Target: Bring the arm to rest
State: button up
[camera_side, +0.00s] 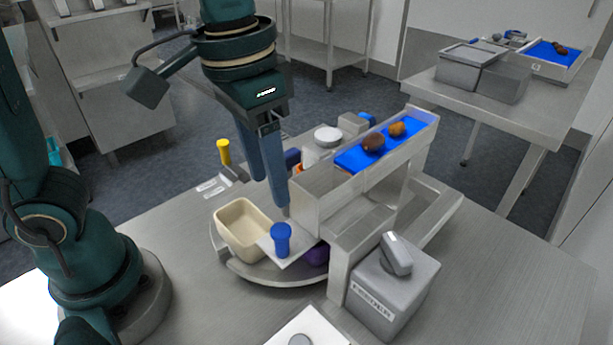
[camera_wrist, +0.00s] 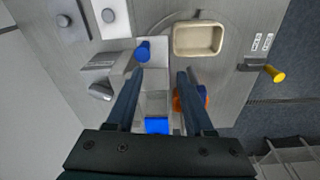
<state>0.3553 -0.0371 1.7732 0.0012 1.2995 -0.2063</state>
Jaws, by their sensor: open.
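My gripper (camera_side: 274,190) hangs fingers-down above the turntable, beside the near end of the conveyor. In the wrist view its two fingers (camera_wrist: 158,76) are spread apart with nothing between them. A cream tray (camera_side: 241,229) sits on the round turntable (camera_side: 284,275); it also shows in the wrist view (camera_wrist: 199,24). A blue knob (camera_side: 281,238) stands on a pale plate at the conveyor's near end. Two brown dates (camera_side: 373,142) (camera_side: 397,129) lie on the blue belt (camera_side: 355,157), apart from my gripper.
A grey box with a rocker switch (camera_side: 385,290) stands right of the conveyor. A yellow knob (camera_side: 223,151) stands at the table's back left. A second table with grey boxes (camera_side: 472,68) is at the back right. The front right tabletop is clear.

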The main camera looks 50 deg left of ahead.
jog(key=s+a+f+n+t, duration=0.1)
jog(key=s+a+f+t, duration=0.1)
jog(key=s+a+t, duration=0.2)
jog(key=shift+s+a+f+n, duration=0.2)
jog(key=shift+s+a+n, duration=0.15)
jog(key=shift+a, duration=1.55)
